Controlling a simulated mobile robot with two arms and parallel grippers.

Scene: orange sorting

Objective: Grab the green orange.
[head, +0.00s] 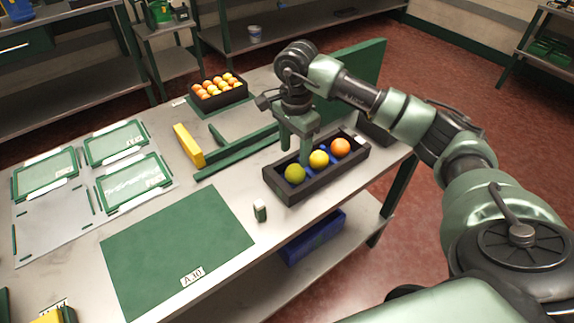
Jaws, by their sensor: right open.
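The green orange (295,173) sits at the left end of a dark tray (283,193) on the table. A yellow orange (319,159) and an orange one (340,148) sit in the same tray to its right. My right gripper (296,150) points down above the tray's back side, just behind and above the green and yellow oranges. It is open and holds nothing that I can see. Whether a fingertip touches anything cannot be told. My left gripper is not in view.
A dark crate full of oranges (219,92) stands at the back. A yellow block (188,146) and green rails (236,152) lie left of the tray. A small green-and-white object (260,210) stands in front. A green mat (176,250) lies bare at front left.

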